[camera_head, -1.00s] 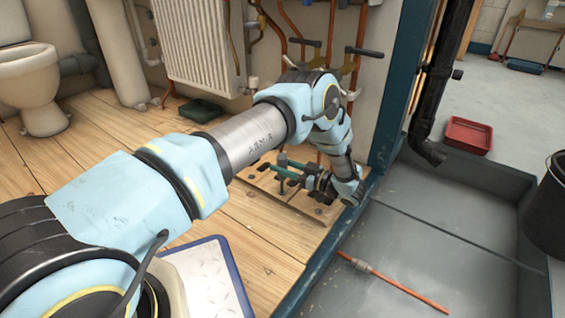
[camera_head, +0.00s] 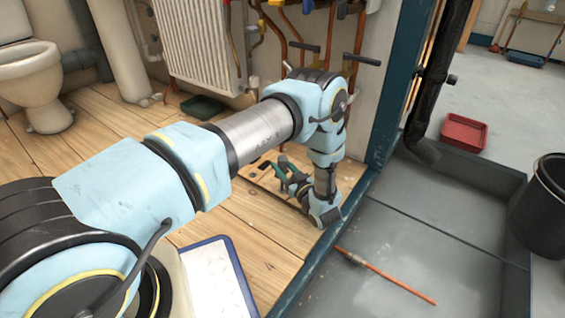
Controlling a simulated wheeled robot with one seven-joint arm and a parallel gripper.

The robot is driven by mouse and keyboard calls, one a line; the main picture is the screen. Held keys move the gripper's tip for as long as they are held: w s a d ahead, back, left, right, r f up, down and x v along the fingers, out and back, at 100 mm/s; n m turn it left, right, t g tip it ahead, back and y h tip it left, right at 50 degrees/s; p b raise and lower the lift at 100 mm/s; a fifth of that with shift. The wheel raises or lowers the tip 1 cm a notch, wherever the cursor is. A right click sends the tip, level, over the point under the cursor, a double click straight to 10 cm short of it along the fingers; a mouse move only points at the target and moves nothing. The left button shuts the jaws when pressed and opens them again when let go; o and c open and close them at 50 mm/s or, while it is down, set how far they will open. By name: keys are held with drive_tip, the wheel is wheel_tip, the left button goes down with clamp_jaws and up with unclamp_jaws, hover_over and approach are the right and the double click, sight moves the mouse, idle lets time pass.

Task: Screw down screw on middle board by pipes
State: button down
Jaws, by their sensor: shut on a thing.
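My gripper (camera_head: 287,170) is at the end of my arm, low over the wooden floor by the pipes. It holds a tool with green grips (camera_head: 281,173); the tool is mostly hidden and small. A loose floor board (camera_head: 259,178) shows beneath and beside my gripper. The copper pipes (camera_head: 281,50) run down the wall behind. I cannot make out the screw; my gripper and arm cover much of that spot.
A green box (camera_head: 203,107) sits on the floor under the white radiator (camera_head: 202,45). A dark blue partition edge (camera_head: 350,215) borders the boards on the right. Beyond it lie a copper pipe (camera_head: 385,275), a red tray (camera_head: 464,133) and a black bucket (camera_head: 540,205).

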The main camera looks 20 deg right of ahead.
drive_tip(key=m+h+p, duration=0.2)
drive_tip(key=h, duration=0.1)
drive_tip(key=m+h+p, duration=0.2)
drive_tip(key=h, duration=0.2)
drive_tip(key=shift+r+m+g, duration=0.15)
drive_tip(key=shift+m+g, duration=0.25)
drive_tip(key=m+g+h+p, duration=0.1)
drive_tip(key=m+g+h, duration=0.1)
drive_tip(key=h, duration=0.1)
drive_tip(key=m+g+h+p, duration=0.1)
drive_tip(key=m+h+p, duration=0.1)
drive_tip(key=h, duration=0.1)
drive_tip(key=shift+m+g+h, duration=0.4)
drive_tip(key=shift+d, duration=0.1)
drive_tip(key=shift+n+t+y, duration=0.7)
drive_tip(key=shift+n+y, duration=0.1)
wheel_tip(320, 180, up, 8)
drive_tip(key=p, duration=0.7)
